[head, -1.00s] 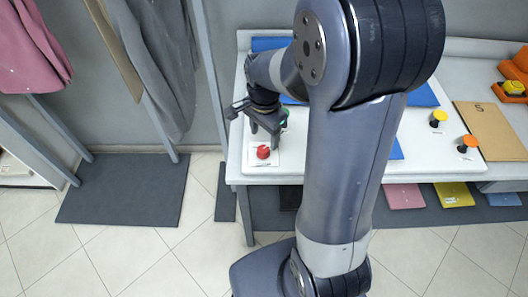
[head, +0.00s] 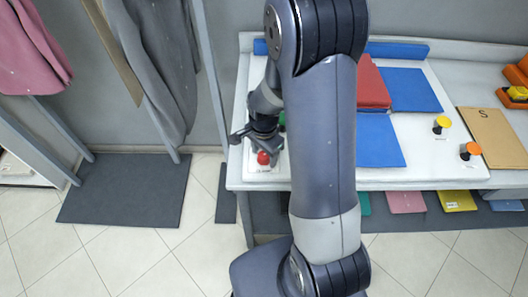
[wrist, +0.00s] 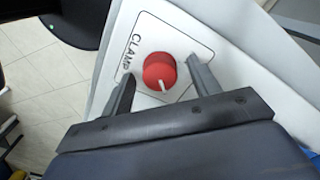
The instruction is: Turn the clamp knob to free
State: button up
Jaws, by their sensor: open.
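The clamp knob (head: 263,158) is a small red round knob near the left front corner of the white table. In the wrist view the red knob (wrist: 160,71) sits on a white plate (wrist: 191,42) marked CLAMP, and a white pointer line on it points toward the bottom of the picture. My gripper (wrist: 158,85) is open, with one finger on each side of the knob and gaps between them and it. In the head view my gripper (head: 264,147) is just above and behind the knob; its fingers are partly hidden there.
Blue folders (head: 411,92) and a red one (head: 373,86) lie on the white table (head: 440,174). A yellow knob (head: 441,122) and an orange knob (head: 471,149) stand to the right, beside a tan board (head: 497,137). A clothes rack with hanging garments (head: 152,62) is at the left.

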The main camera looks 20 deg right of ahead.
jog(key=c, duration=1)
jog(key=shift+n, duration=0.3)
jog(key=n+b, duration=0.2)
jog(key=n, duration=0.1)
jog(key=shift+f+n, duration=0.1)
jog(key=shift+n, duration=0.3)
jog(key=n+b, duration=0.2)
jog(key=n, duration=0.2)
jog(key=shift+n, duration=0.3)
jog(key=n+b, duration=0.1)
jog(key=n, duration=0.3)
jog(key=shift+n+b, duration=0.45)
jog(key=shift+n, duration=1.95)
jog(key=o, duration=1)
